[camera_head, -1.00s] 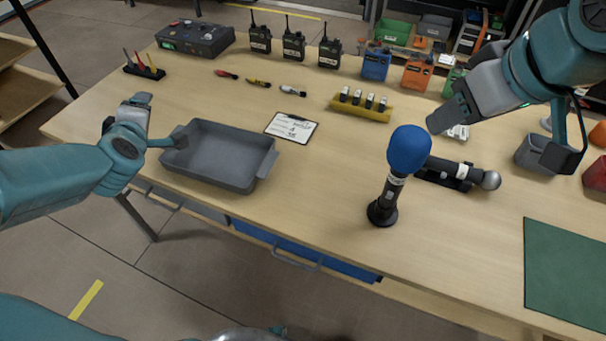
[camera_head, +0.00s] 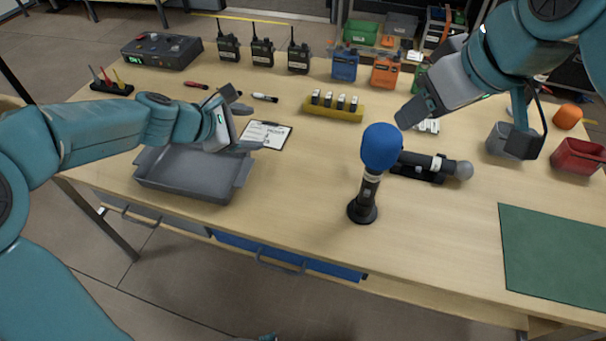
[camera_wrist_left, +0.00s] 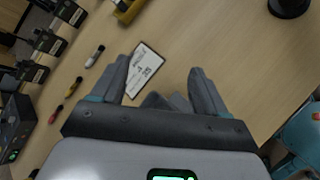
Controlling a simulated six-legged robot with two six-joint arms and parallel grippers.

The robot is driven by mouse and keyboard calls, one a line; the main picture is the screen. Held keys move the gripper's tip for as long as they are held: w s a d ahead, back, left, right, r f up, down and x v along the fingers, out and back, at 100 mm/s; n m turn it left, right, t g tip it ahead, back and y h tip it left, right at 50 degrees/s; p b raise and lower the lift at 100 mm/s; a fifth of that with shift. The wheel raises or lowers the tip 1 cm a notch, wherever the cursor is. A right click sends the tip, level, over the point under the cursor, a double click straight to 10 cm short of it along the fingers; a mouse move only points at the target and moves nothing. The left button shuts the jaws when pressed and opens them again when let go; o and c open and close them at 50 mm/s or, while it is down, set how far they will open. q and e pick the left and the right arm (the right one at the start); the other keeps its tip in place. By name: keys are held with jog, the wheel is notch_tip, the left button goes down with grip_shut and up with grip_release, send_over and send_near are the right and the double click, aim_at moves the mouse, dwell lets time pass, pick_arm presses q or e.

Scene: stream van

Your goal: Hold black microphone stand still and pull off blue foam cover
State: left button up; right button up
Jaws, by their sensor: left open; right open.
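The black microphone stand (camera_head: 367,195) stands upright on the table with the blue foam cover (camera_head: 381,147) on its top. Its round black base shows at the top edge of the left wrist view (camera_wrist_left: 289,6). My left gripper (camera_head: 250,122) is open and empty above the table, left of the stand, over the area between the grey tray and the clipboard. Its two spread fingers show in the left wrist view (camera_wrist_left: 158,72). My right gripper (camera_head: 411,112) is above and right of the foam cover, apart from it in the picture; it is open, though its finger gap is hard to see.
A grey tray (camera_head: 160,182) sits below my left arm, beside a clipboard (camera_head: 277,132). A second microphone (camera_head: 462,170) lies in a black cradle right of the stand. A yellow battery holder (camera_head: 346,114) and radios stand behind. A green mat (camera_head: 555,250) lies at front right.

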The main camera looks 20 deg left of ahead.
aim_at(371, 205)
pick_arm(q)
jog(key=s+d+f+m+g+h, duration=0.1)
jog(key=d+f+g+h, duration=0.1)
jog(key=d, duration=0.2)
jog(key=s+d+f+g+h, duration=0.2)
jog(key=d+h, duration=0.1)
jog(key=d, duration=0.2)
jog(key=s+d+f+m+g+h, duration=0.1)
jog(key=d+f+g+h, duration=0.1)
jog(key=d, duration=0.2)
jog(key=shift+s+d+f+m+g+h, duration=0.25)
jog(key=shift+s+d+m+g+h, duration=0.05)
jog(key=shift+s+h, duration=0.1)
jog(key=shift+d+f, duration=0.1)
jog(key=shift+d, duration=0.3)
jog(key=x, duration=1.6)
jog(key=shift+s, duration=0.3)
